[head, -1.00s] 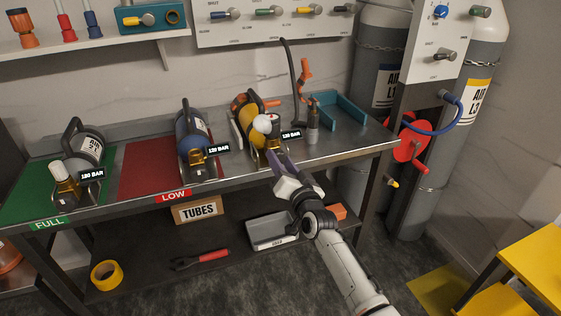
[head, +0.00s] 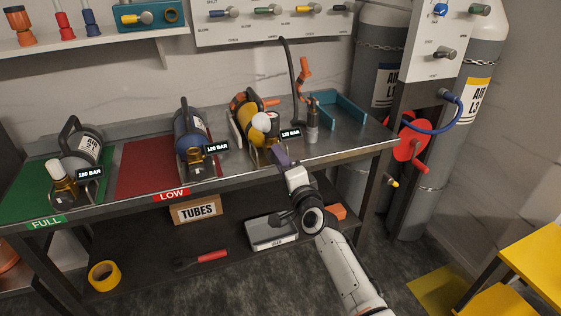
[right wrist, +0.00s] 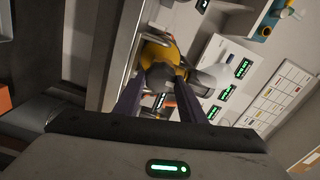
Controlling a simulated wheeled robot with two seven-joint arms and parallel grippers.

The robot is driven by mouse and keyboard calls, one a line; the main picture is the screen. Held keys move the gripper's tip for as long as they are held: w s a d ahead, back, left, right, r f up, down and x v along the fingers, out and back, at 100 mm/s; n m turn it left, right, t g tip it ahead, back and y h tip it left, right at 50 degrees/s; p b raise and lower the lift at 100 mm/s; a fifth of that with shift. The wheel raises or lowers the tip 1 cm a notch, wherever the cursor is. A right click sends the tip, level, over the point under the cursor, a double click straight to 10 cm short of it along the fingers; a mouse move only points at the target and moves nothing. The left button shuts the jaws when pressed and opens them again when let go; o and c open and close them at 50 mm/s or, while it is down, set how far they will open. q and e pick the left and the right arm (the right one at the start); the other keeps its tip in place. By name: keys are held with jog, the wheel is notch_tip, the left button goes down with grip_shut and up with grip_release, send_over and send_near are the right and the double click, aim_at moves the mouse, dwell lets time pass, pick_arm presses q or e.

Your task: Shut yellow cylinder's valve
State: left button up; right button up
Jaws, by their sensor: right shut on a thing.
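The yellow cylinder (head: 248,117) lies in a cradle at the right part of the bench, its valve end towards me, beside a "120 BAR" tag. A round white knob (head: 262,122) shows at that end. My right gripper (head: 278,150) reaches the valve end from the front. In the right wrist view, its two dark purple fingers (right wrist: 160,92) are on either side of the dark valve part (right wrist: 161,74), in front of the yellow body (right wrist: 158,53). It is shut on the valve; the exact contact is partly hidden. My left gripper is not in view.
A blue cylinder (head: 188,130) lies on the red LOW mat (head: 138,175), and a grey one (head: 84,145) on the green FULL mat (head: 27,198).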

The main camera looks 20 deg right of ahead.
dwell(0.6)
jog(key=o, duration=1)
jog(key=shift+o, duration=0.2)
jog(key=s+p, duration=0.5)
jog(key=s, duration=0.5)
jog(key=shift+s+d, duration=0.2)
jog(key=shift+f, duration=0.1)
